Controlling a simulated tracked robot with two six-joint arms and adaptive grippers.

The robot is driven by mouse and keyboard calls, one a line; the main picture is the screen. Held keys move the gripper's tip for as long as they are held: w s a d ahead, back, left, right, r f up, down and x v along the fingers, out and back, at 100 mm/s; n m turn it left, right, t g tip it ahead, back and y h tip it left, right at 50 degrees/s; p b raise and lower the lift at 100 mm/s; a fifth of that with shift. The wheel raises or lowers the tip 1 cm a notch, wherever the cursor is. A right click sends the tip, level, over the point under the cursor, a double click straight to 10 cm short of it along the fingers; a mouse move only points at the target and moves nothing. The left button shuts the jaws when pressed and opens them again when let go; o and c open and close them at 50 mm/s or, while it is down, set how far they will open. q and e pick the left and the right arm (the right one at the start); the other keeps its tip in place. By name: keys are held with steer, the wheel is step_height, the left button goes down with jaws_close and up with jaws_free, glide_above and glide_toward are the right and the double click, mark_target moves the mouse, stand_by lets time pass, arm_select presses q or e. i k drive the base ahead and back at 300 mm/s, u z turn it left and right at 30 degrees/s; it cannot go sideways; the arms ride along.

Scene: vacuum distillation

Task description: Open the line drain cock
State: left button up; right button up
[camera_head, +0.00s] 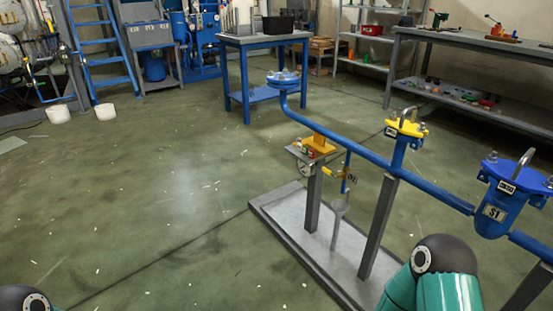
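A blue pipe line (345,144) runs on grey posts above a grey skid. A thin blue branch (347,161) drops from it. A small cock with a yellow lever (329,172) sits on or beside this branch, with a small tag (352,178) next to it. The lever points left and slightly up; I cannot tell whether the cock is open or shut. A grey funnel-like piece (340,206) is below the branch on a thin stem. Neither gripper shows. Only parts of my arms appear, at the bottom left corner and the bottom right, away from the cock.
A yellow-lidded fitting (405,127) and a blue strainer pot (501,198) marked S1 stand along the pipe. The skid (283,235) has a raised rim. A blue table (263,40) is behind.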

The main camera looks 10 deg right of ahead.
mark_target(327, 171)
steer(key=u, duration=0.2)
steer(key=i, duration=0.9)
steer(key=z, duration=0.1)
